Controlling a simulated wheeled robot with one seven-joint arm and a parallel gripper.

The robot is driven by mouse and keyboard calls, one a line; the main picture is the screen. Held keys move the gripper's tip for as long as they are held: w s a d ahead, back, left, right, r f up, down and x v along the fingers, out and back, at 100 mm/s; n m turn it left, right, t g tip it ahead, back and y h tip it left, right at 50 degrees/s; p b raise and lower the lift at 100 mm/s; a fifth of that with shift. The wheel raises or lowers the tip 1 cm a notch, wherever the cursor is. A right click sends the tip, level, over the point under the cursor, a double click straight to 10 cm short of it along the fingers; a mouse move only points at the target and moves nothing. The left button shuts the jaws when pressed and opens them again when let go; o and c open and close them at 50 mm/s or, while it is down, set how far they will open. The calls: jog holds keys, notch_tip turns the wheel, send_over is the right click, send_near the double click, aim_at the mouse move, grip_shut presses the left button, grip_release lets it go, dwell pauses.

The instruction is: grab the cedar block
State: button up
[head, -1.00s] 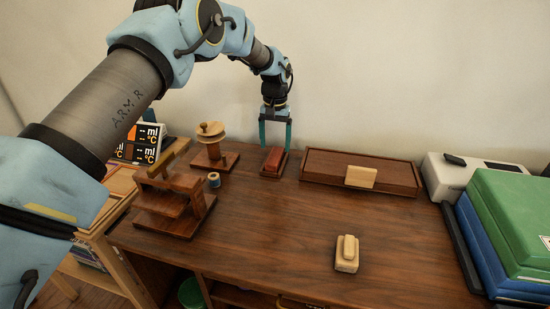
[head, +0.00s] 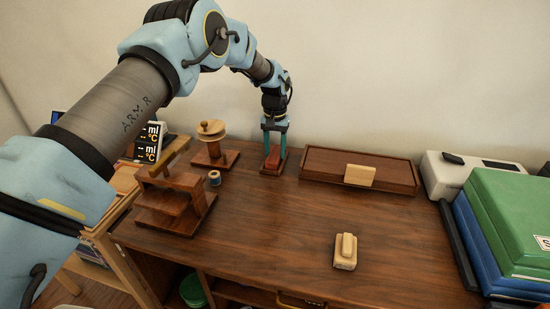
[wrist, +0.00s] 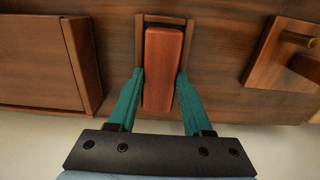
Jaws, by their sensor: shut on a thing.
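The cedar block (head: 273,159) is a reddish-brown bar that sits in a small dark wooden holder (head: 267,170) at the back of the desk. In the wrist view the block (wrist: 162,70) lies lengthwise between the two teal fingers, with the holder's rim (wrist: 139,40) around its far end. My gripper (head: 274,148) points down over the holder and is shut on the block, one finger on each long side. It also shows in the wrist view (wrist: 161,84). I cannot tell whether the block is lifted off the holder.
A long wooden tray (head: 330,166) stands close to the right of the holder. A wooden spool stand (head: 214,150), a small blue spool (head: 214,178) and a stepped wooden stand (head: 172,200) are to the left. A pale wooden block (head: 345,252) lies in front; the desk's middle is clear.

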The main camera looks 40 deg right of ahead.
grip_shut()
